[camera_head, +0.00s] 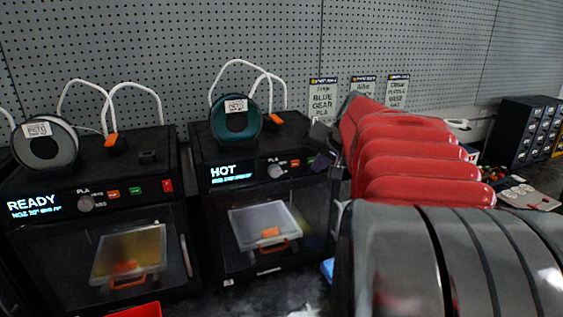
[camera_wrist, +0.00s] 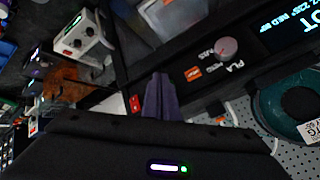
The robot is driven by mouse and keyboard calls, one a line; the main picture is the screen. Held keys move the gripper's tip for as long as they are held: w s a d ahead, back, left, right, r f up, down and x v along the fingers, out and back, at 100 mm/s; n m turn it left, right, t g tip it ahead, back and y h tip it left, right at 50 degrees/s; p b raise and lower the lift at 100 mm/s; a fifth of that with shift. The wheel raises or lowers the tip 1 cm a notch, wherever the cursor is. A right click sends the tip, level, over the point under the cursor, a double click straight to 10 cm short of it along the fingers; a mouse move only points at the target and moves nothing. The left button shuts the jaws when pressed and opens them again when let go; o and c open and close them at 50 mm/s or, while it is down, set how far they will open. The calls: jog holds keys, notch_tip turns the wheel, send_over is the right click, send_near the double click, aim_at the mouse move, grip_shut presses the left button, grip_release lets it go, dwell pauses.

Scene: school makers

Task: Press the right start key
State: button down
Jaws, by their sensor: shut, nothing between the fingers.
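Two black printers stand side by side: the left printer (camera_head: 90,235) reads READY and the right printer (camera_head: 210,200) reads HOT. The left panel has a knob (camera_head: 86,204), an orange key (camera_head: 113,194), a green key (camera_head: 137,190) and a red switch (camera_head: 167,186). The right panel shows a knob (camera_head: 276,171) and an orange key (camera_head: 295,163). My gripper (camera_head: 319,162) is at the right end of that panel. In the wrist view its purple fingers (camera_wrist: 158,88) are shut and empty, between the orange key (camera_wrist: 192,73) and a red switch (camera_wrist: 135,103). No green key shows there; contact is unclear.
A teal spool (camera_head: 236,120) and a grey spool (camera_head: 45,143) sit on the printers, with white tubes looping above. A pegboard (camera_head: 180,45) with cards stands behind. A white device (camera_wrist: 82,38) shows in the wrist view. A drawer cabinet (camera_head: 522,130) stands far right.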

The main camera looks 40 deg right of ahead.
jog(key=shift+w+d, duration=0.2)
jog(key=shift+w, duration=0.3)
dwell(0.8)
jog(key=shift+s+a, duration=0.2)
jog(key=shift+s, duration=0.4)
jog(key=s, duration=0.2)
jog(key=s+a, duration=0.1)
jog(key=s, duration=0.2)
jog(key=shift+s+a, duration=0.35)
jog(key=shift+a, duration=0.05)
dwell(0.4)
dwell(0.6)
